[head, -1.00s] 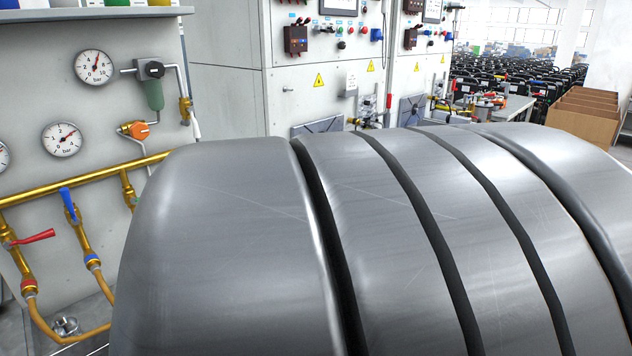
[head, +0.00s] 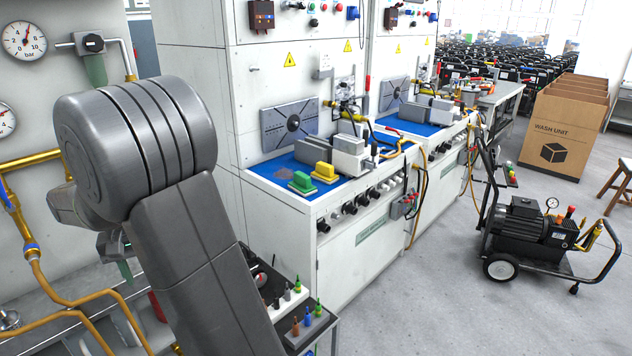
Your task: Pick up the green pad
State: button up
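The green pad (head: 301,183) is a small block lying on the blue mat (head: 352,185) of the nearer test bench, close to its front left edge. A yellow pad (head: 325,173) of similar shape lies just to its right. My arm fills the left of the head view, its large grey joint well to the left of the green pad. I cannot make out my gripper's fingers; that end of the arm is hidden or out of view.
A grey fixture block (head: 350,155) and a slotted plate (head: 290,127) stand behind the pads. A tool trolley (head: 305,325) stands below the bench's left end. A pressure washer (head: 530,235) stands on the floor at right. Brass pipes run along the left wall.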

aim_at(302, 184)
jog(key=i+l, duration=0.15)
jog(key=l, duration=0.2)
jog(key=i+l+u, duration=0.1)
jog(key=i+l, duration=0.25)
jog(key=l, duration=0.3)
jog(key=i+l, duration=0.15)
jog(key=l, duration=0.2)
jog(key=i+l+u, duration=0.1)
jog(key=l, duration=0.25)
jog(key=i+l, duration=0.2)
jog(key=l, duration=0.15)
jog(key=i+l+u, duration=0.15)
jog(key=i+l, duration=0.2)
jog(key=i, duration=0.2)
jog(key=i+l+u, duration=0.1)
jog(key=i+l, duration=0.3)
jog(key=i, duration=0.45)
jog(key=j+u, duration=0.05)
jog(key=j, duration=0.05)
